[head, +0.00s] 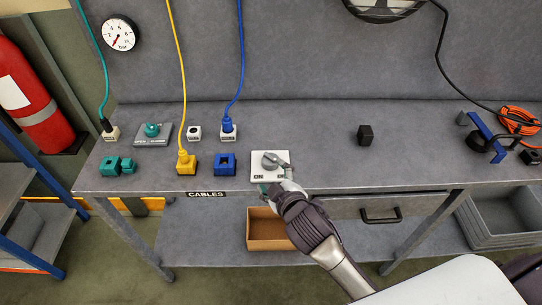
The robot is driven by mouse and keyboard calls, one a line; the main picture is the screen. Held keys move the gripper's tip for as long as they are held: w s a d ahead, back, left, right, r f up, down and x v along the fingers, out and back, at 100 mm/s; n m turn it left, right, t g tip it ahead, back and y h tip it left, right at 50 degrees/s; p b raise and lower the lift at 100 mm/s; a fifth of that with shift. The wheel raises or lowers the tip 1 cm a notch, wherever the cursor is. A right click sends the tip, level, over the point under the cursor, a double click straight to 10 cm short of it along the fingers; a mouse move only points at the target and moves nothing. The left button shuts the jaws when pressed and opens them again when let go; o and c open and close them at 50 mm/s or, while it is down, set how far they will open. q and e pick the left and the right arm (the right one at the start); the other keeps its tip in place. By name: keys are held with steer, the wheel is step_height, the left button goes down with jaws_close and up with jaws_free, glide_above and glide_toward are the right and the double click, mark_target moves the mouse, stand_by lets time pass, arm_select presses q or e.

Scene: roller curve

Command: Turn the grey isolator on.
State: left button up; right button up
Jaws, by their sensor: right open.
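The grey isolator is a rotary knob (271,159) on a white plate (257,172) near the front edge of the bench. The plate reads "ON" at its lower left; the lettering at its lower right is partly covered by my gripper. The knob's bar looks slanted down toward the right; its exact setting is hard to tell. My right gripper (279,177) is open at the plate's front right, its fingers close to the knob. I cannot tell whether they touch it. My left gripper is not in view.
Left on the bench (330,150) are a yellow socket (186,168) with a cable, a blue socket (225,166), teal connectors (112,165) and a panel with a teal knob (152,130). A black block (365,135) stands right of the isolator. A drawer handle (381,218) juts out below.

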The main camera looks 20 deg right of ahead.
steer(key=w+a+r+n+t+y, duration=0.35)
steer(key=a+r+n, duration=0.25)
steer(key=r, duration=0.2)
steer(key=w+a+r+n+t+y, duration=0.2)
steer(key=w+a+r+n+y, duration=0.1)
steer(key=a+r+n+y, duration=0.4)
steer(key=s+a+r+n+g+y, duration=0.3)
steer(key=a+r+n+g+y, duration=0.45)
steer(key=n, duration=0.75)
steer(key=n+g+h, duration=1.2)
steer(key=n+h, duration=0.7)
steer(key=n, duration=0.1)
glide_above(271, 156)
step_height(271, 156, down, 10)
step_height(271, 156, down, 12)
steer(key=p, duration=0.4)
steer(key=shift+f, duration=0.2)
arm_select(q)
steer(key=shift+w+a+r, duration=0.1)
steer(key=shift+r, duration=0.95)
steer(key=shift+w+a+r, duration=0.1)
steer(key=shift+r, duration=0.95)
arm_select(e)
steer(key=shift+f, duration=0.55)
